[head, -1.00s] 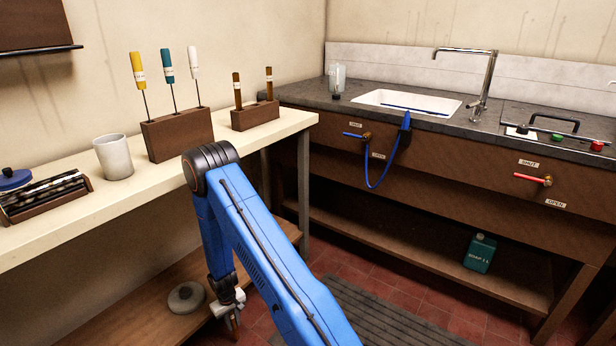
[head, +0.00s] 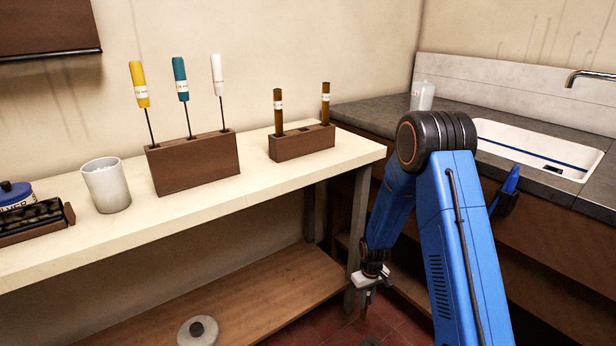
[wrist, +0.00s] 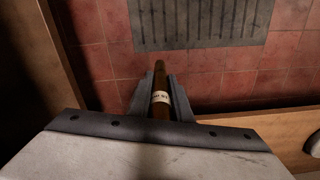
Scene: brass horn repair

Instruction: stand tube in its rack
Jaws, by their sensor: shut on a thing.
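My gripper (head: 369,288) hangs low at the right end of the bench, below the worktop. In the wrist view it is shut on a brown tube (wrist: 161,110) with a white label, its far end pointing away over the floor. The wooden rack (head: 303,147) stands on the bench, above and left of my gripper. Two brown labelled tubes (head: 279,112) (head: 325,104) stand upright in it, at its left and right. A dark opening shows between them in the rack's top.
A wooden block (head: 193,165) with yellow, teal and white-handled tools stands left of the rack. A white cup (head: 106,186) is further left. The bench front edge (head: 230,207) lies between my gripper and the rack. A sink (head: 535,148) is at right.

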